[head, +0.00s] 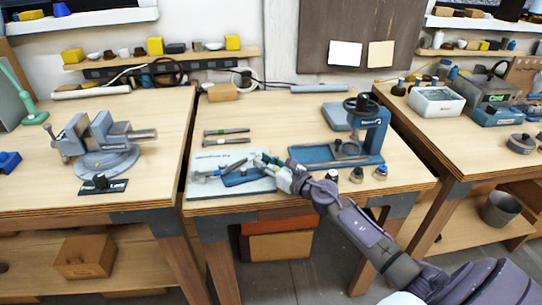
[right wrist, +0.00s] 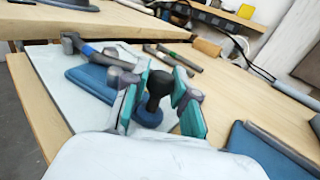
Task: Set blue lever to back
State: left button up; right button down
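A blue lever base (head: 245,177) lies on a pale mat (head: 205,188) on the middle bench. In the right wrist view the blue base (right wrist: 88,84) carries an upright lever with a black knob (right wrist: 159,84). My right gripper (head: 266,160) reaches over the base from the lower right. In the right wrist view my right gripper (right wrist: 158,103) has its teal-padded fingers apart, one on each side of the knob. A gap shows beside the left finger; contact at the right finger is unclear. The lever's lower part is partly hidden. My left gripper is not in view.
A hammer-like tool (right wrist: 95,52) lies on the mat beside the base. Two dark tools (head: 227,136) lie behind it. A blue press (head: 368,135) stands to the right, with small metal parts (head: 381,173) in front. A vise (head: 100,145) stands on the left bench.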

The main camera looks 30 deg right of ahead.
jog(key=shift+s+a, duration=0.35)
jog(key=shift+s, duration=0.2)
jog(key=shift+s+a, duration=0.2)
jog(key=shift+s, duration=0.05)
jog(key=shift+s+a, duration=0.1)
jog(key=shift+s, duration=0.1)
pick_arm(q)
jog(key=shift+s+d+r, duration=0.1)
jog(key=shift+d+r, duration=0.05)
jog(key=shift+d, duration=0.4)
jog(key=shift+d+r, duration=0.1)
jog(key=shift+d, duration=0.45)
pick_arm(e)
jog(key=shift+s+a, duration=0.25)
jog(key=shift+s, duration=0.05)
jog(key=c, duration=0.9)
grip_release()
jog(key=v, duration=1.2)
